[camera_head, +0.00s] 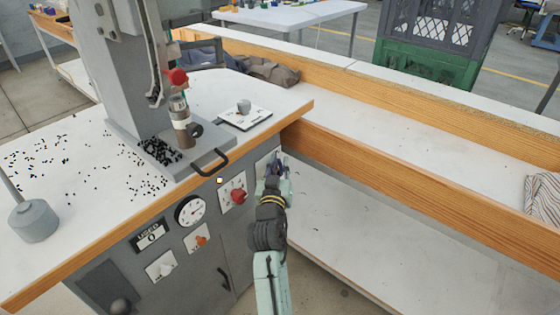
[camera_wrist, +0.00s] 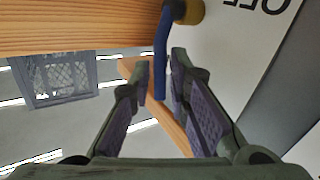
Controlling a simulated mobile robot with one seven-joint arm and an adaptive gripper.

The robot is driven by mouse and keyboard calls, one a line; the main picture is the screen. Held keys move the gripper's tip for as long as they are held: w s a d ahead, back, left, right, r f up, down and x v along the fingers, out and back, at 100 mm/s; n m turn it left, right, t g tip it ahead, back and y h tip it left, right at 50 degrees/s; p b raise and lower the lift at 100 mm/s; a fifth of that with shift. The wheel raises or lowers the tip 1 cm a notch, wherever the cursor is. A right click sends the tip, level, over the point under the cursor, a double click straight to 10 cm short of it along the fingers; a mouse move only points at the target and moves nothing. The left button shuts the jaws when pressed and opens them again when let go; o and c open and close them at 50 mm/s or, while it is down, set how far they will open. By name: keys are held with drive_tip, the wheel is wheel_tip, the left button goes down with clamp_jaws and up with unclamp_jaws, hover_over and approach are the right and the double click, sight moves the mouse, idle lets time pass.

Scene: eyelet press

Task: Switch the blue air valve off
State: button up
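The blue air valve shows in the wrist view as a blue lever (camera_wrist: 161,60) hanging from a brass-coloured body (camera_wrist: 190,11). It is on a white plate (camera_wrist: 225,45) with dark letters, upside down and partly cut off. My gripper (camera_wrist: 163,68) is open, with one finger on each side of the blue lever in this view. I cannot tell whether either finger touches it. In the head view my gripper (camera_head: 275,163) is at the right end of the grey cabinet, beside a white plate (camera_head: 262,162). The valve is mostly hidden there by my gripper.
The press (camera_head: 140,70) stands on the white bench, whose wooden edge (camera_head: 160,215) overhangs the cabinet. A red knob (camera_head: 238,196), a dial gauge (camera_head: 190,211) and an orange switch (camera_head: 202,240) are left of my gripper. A wooden-edged shelf (camera_head: 410,177) lies to the right.

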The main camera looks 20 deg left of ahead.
drive_tip(key=shift+w, duration=0.4)
drive_tip(key=shift+c, duration=0.3)
clamp_jaws()
